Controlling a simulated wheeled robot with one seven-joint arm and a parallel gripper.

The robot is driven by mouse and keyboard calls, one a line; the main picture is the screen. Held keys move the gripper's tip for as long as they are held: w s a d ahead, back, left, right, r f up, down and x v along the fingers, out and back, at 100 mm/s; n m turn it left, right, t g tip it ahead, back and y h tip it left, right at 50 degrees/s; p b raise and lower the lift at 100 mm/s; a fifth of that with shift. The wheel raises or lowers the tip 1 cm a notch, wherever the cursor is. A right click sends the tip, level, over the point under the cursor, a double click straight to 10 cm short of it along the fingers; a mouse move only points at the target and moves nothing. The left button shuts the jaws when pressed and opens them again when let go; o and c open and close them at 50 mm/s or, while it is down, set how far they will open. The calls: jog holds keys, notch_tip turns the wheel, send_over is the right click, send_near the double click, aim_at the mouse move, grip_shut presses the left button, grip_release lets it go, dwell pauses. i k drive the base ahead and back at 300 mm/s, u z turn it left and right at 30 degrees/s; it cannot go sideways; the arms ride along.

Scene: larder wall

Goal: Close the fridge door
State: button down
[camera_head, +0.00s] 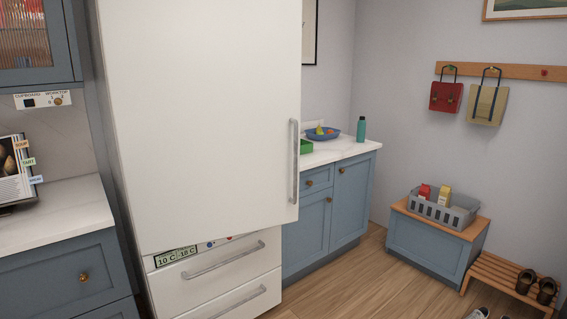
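The fridge door (205,110) is a tall plain white panel filling the left-middle of the head view. A grey vertical bar handle (294,160) is on its right edge. The door's right edge sticks out past the right edge of the white drawers below, and its lower edge is not in line with them, so it looks ajar. The size of the gap is hard to tell, and the inside of the fridge is hidden. My gripper is not in view.
White lower drawers (225,271) with bar handles sit under the door. A blue counter unit (333,213) stands close on the right, bearing a bowl (322,134) and a green bottle (361,129). The wooden floor (370,285) in front is clear. A bench with a grey crate (440,211) stands farther right.

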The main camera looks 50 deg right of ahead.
aim_at(204, 96)
jog(key=k, duration=1)
jog(key=z, duration=0.85)
jog(key=i, duration=0.7)
jog(key=z, duration=0.6)
jog(key=i, duration=0.9)
jog(key=u, duration=0.9)
jog(key=i, duration=0.5)
jog(key=u, duration=0.45)
